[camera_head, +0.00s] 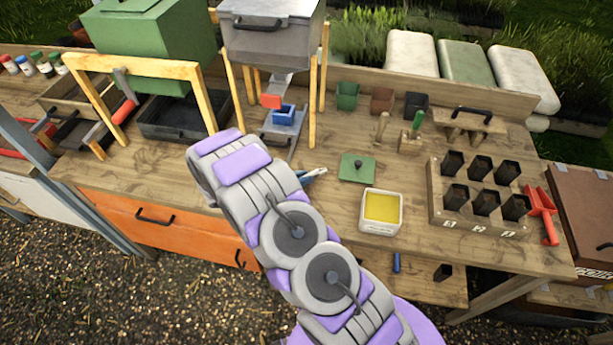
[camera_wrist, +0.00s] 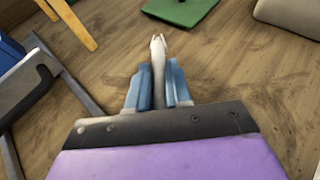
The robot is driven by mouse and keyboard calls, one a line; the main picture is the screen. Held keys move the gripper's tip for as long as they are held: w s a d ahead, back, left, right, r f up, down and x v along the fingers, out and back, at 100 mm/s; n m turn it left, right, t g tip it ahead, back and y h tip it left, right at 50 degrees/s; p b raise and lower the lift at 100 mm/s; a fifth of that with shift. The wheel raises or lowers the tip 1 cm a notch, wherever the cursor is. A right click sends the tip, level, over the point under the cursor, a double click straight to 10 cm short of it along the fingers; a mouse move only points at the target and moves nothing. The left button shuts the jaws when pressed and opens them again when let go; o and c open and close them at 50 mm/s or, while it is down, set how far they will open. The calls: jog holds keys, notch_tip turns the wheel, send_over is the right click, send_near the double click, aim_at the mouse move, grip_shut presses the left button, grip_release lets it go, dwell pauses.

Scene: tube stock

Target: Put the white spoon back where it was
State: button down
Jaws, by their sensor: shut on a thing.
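My gripper (camera_wrist: 159,84) has blue fingers and is shut on the white spoon (camera_wrist: 157,50), a pale, narrow piece that sticks out forward between them. Its far end points toward a green lid at the top of the wrist view. The rest of the spoon is hidden between the fingers. In the head view my gripper (camera_head: 312,177) is small and partly hidden behind my arm, over the bench left of the green lid. I cannot tell whether the spoon touches the wood.
The green lid (camera_head: 357,168) and a white tub with yellow contents (camera_head: 380,226) lie to the right. Beyond is a wooden rack (camera_head: 437,205) with several black pots, and a red scoop (camera_head: 541,208). A grey hopper (camera_head: 270,45) on wooden legs stands behind, above a blue bin (camera_head: 283,116).

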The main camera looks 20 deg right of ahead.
jog(key=shift+a, duration=0.15)
jog(key=shift+s+x, duration=0.1)
jog(key=shift+x, duration=0.6)
jog(key=shift+s+x, duration=0.15)
jog(key=shift+x, duration=0.5)
jog(key=shift+a, duration=0.35)
jog(key=c, duration=1.2)
grip_release()
jog(key=shift+a, duration=0.8)
jog(key=shift+o, duration=0.9)
jog(key=shift+d, duration=0.2)
jog(key=shift+o, duration=0.3)
jog(key=shift+d+f, duration=0.1)
jog(key=shift+d, duration=0.65)
jog(key=p+v, duration=0.2)
jog(key=v, duration=1.4)
jog(key=shift+w, duration=0.1)
jog(key=shift+v, duration=0.8)
